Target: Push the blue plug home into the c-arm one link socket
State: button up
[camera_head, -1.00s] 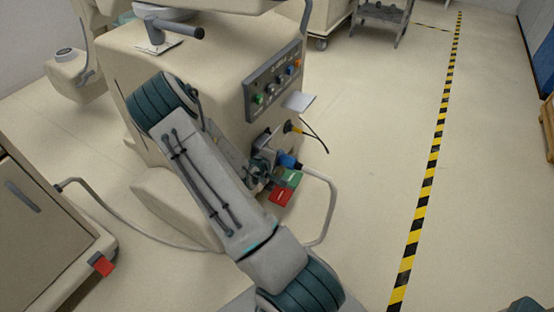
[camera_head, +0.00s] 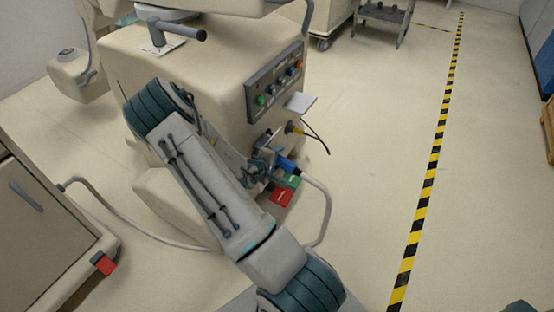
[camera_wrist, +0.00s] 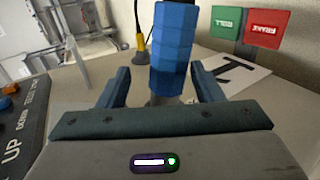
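The blue plug (camera_head: 287,166) shows at the side of the beige cart, just right of my gripper (camera_head: 268,167) in the head view. In the wrist view the ribbed blue plug (camera_wrist: 173,50) stands between the two fingers of my gripper (camera_wrist: 160,88). The fingers are apart, with a clear gap on the plug's left; the right finger is close to it, and I cannot tell whether they touch. The c-arm one link socket cannot be made out, and how deep the plug sits is hidden.
The beige cart (camera_head: 215,75) carries a button panel (camera_head: 274,82). A yellow connector (camera_head: 290,128) with a black cable sits above the plug. Green (camera_head: 292,181) and red (camera_head: 281,197) pedals lie below. A grey hose (camera_head: 328,205) loops nearby. Floor at right is clear.

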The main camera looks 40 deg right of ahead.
jog(key=shift+w+a+r, duration=0.1)
jog(key=shift+a, duration=0.05)
jog(key=p+v, duration=0.4)
jog(key=v, duration=0.9)
jog(key=shift+s+a, duration=0.2)
jog(key=shift+s, duration=0.15)
jog(key=shift+r, duration=0.1)
